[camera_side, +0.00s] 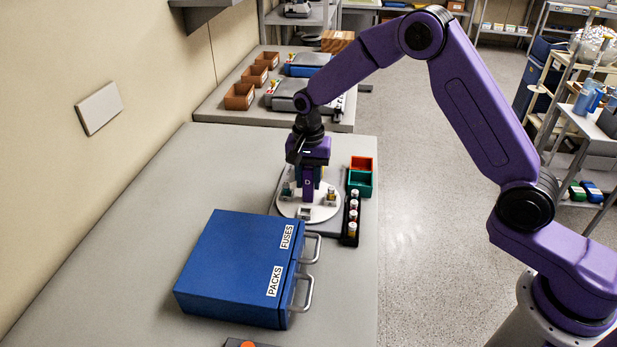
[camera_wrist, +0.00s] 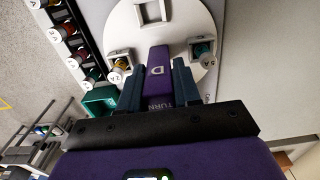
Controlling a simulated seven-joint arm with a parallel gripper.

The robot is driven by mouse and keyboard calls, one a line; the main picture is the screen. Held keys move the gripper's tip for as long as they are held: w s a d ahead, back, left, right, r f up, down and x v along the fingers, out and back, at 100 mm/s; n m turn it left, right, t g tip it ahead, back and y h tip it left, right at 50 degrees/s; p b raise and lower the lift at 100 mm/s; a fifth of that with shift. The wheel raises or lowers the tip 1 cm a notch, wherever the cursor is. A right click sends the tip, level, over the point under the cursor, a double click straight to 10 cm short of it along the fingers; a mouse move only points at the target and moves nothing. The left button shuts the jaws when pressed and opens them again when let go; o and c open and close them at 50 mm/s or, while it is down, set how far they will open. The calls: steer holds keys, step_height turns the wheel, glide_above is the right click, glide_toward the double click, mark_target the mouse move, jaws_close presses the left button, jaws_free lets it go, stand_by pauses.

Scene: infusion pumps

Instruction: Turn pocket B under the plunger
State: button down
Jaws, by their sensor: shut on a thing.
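A white round turntable (camera_side: 296,209) lies on a grey base on the bench; it also fills the top of the wrist view (camera_wrist: 190,22). My gripper (camera_side: 308,178) is over its middle, pointing down. In the wrist view its two blue fingers (camera_wrist: 157,88) are shut on an upright purple handle (camera_wrist: 157,62) marked D and TURN. Square pockets sit around the disc. One pocket (camera_wrist: 150,12) looks empty; two others hold small parts, one yellowish (camera_wrist: 121,65) and one teal (camera_wrist: 202,49). I cannot read which pocket is B, nor make out the plunger.
A black rack (camera_side: 345,233) with several capped vials stands right of the disc, with a green bin (camera_side: 361,184) and an orange bin (camera_side: 361,163) behind. A blue drawer box (camera_side: 235,262), labelled PACKS and FUSES, stands in front. The bench left of the disc is clear.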

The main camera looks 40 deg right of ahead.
steer(key=shift+w, duration=0.1)
steer(key=c, duration=1.2)
jaws_free()
steer(key=shift+o, duration=0.2)
step_height(320, 180, up, 18)
steer(key=shift+f, duration=0.25)
steer(key=s+d+f+n, duration=0.2)
steer(key=s+n, duration=0.5)
steer(key=s, duration=0.5)
steer(key=s+d+f+n, duration=0.2)
steer(key=s+n, duration=0.5)
steer(key=s, duration=0.6)
steer(key=s+d+f+n, duration=0.2)
steer(key=s+d+n, duration=0.2)
steer(key=s+n, duration=0.3)
steer(key=s, duration=0.5)
steer(key=shift+s+n, duration=0.3)
